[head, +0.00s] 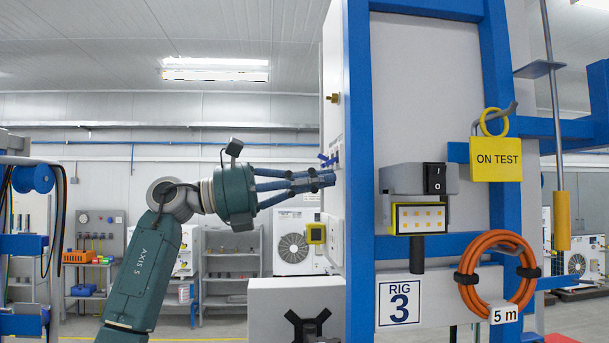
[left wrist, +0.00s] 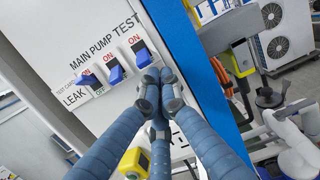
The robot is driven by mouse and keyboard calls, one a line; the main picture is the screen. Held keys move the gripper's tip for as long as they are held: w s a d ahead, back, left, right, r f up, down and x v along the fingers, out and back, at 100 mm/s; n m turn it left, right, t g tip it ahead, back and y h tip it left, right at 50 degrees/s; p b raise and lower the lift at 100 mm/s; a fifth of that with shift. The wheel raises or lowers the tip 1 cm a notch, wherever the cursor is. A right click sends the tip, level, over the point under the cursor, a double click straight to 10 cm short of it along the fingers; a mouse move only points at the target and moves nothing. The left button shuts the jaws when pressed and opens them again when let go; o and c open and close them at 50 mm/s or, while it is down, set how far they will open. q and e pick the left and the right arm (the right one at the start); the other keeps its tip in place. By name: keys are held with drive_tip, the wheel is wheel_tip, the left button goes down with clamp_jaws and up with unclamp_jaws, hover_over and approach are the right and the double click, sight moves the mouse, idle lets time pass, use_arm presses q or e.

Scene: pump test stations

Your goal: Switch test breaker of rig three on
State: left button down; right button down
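Three blue-levered breakers sit in a row on the light side panel (left wrist: 60,45) of rig three, under the words MAIN, PUMP and TEST. The test breaker (left wrist: 141,55) is the rightmost in the left wrist view, with ON printed above it. The blue levers (head: 328,160) show small at the panel's edge in the head view. My left gripper (head: 326,179) is at that panel, just below the levers, its fingers closed together and empty. It also shows in the left wrist view (left wrist: 160,80). My right gripper is not in view.
A blue frame post (head: 359,180) borders the panel. A yellow-framed fitting (head: 316,233) sticks out below my gripper. The space left of the panel is open.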

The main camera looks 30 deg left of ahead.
use_arm(q)
drive_tip(key=shift+s+a+r, duration=0.1)
drive_tip(key=shift+a+r, duration=0.1)
idle(0.8)
drive_tip(key=shift+s+a+r, duration=0.1)
drive_tip(key=shift+a+r, duration=0.05)
drive_tip(key=shift+r, duration=0.1)
drive_tip(key=shift+s+a+r, duration=0.25)
drive_tip(key=shift+r, duration=0.35)
drive_tip(key=v, duration=1.2)
drive_tip(key=shift+a, duration=0.1)
idle(0.4)
